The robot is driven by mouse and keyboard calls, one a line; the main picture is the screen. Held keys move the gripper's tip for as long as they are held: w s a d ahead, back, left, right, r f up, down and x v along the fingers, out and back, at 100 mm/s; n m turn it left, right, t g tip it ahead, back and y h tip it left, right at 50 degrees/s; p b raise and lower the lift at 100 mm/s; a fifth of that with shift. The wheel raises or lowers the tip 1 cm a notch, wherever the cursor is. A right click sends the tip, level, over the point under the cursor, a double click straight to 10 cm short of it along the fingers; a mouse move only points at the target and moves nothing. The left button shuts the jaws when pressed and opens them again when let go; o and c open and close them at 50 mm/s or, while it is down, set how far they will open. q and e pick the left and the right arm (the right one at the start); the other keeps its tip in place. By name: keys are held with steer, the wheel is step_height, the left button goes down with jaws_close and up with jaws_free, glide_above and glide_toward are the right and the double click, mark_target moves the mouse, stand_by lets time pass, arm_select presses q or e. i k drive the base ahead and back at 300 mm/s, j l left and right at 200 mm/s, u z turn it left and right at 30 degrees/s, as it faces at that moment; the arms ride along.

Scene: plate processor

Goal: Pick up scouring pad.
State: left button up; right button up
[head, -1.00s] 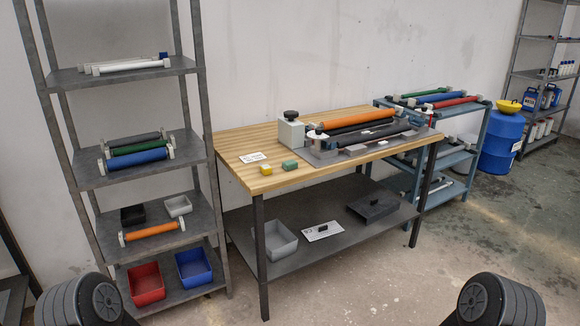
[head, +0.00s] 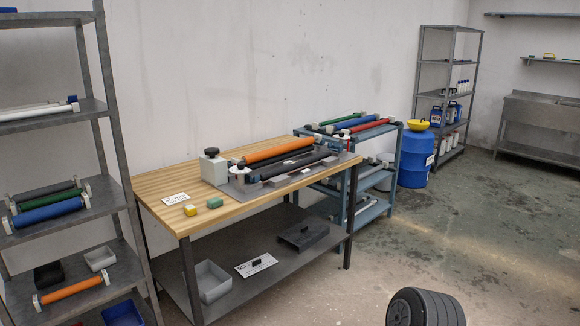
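No object is clearly recognisable as the scouring pad. A small green block (head: 215,203) lies near the front edge of the wooden-topped table (head: 165,187), and a yellow block (head: 190,210) lies just left of it; either could be a pad or sponge. Small yellow and green items (head: 546,56) also sit on a wall shelf (head: 530,61) at the far right, too small to identify. Neither of my grippers shows; only a dark ribbed part of my arm shows at the bottom right.
A grey rack (head: 95,195) stands at the left. A roller machine (head: 250,182) is on the table. The floor at right is open.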

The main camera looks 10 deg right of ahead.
mark_target(216, 202)
steer(key=i+l+z, duration=0.1)
steer(key=i+z, duration=0.2)
steer(key=i, duration=0.4)
steer(key=i+z, duration=0.25)
steer(key=i, duration=0.5)
steer(key=i+j+z, duration=0.3)
steer(key=i, duration=0.4)
